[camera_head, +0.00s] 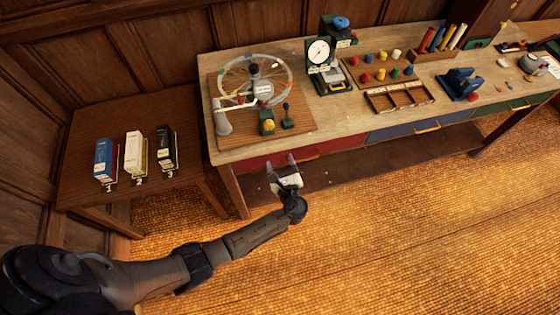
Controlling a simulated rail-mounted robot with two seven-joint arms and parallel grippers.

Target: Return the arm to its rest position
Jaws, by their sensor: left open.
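My left arm comes in from the lower left and reaches up over the floor. Its gripper (281,164) is open, with its two fingers apart and nothing visible between them. It is in front of the workbench's red drawer (315,154), below the bench's front edge. I cannot tell whether it touches the drawer. My right gripper is not in view.
The workbench (340,130) holds a wheel on a wooden board (290,130), a dial gauge (319,52), pegs and a divided tray (400,96). A side table (90,135) at left carries blue, white and black boxes. The carpet (420,240) at lower right is clear.

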